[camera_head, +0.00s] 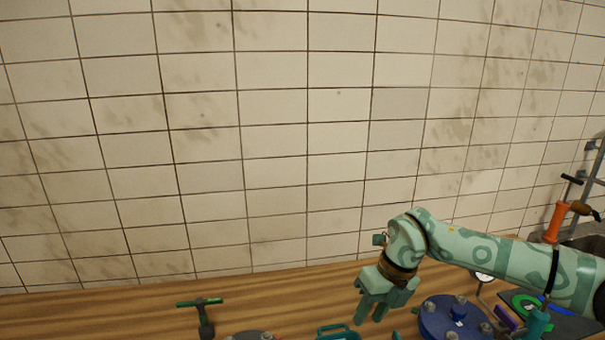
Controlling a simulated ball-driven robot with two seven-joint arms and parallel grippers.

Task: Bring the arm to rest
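My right arm (490,248), pale green with a darker pattern, comes in from the right edge and reaches over the wooden bench. My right gripper (371,314) points down above the bench. Its two fingers are apart, with nothing seen between them. It is left of a blue round flange (440,322) with several bolts and apart from it as far as I can tell. My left arm and gripper are not in view.
On the wooden bench (110,315) a green-handled T-shaped tool (203,306) stands at left. A teal handle (338,330) shows at the bottom edge. At right are a green ring (520,301) and an orange tool (556,222). A tiled wall (270,130) rises behind.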

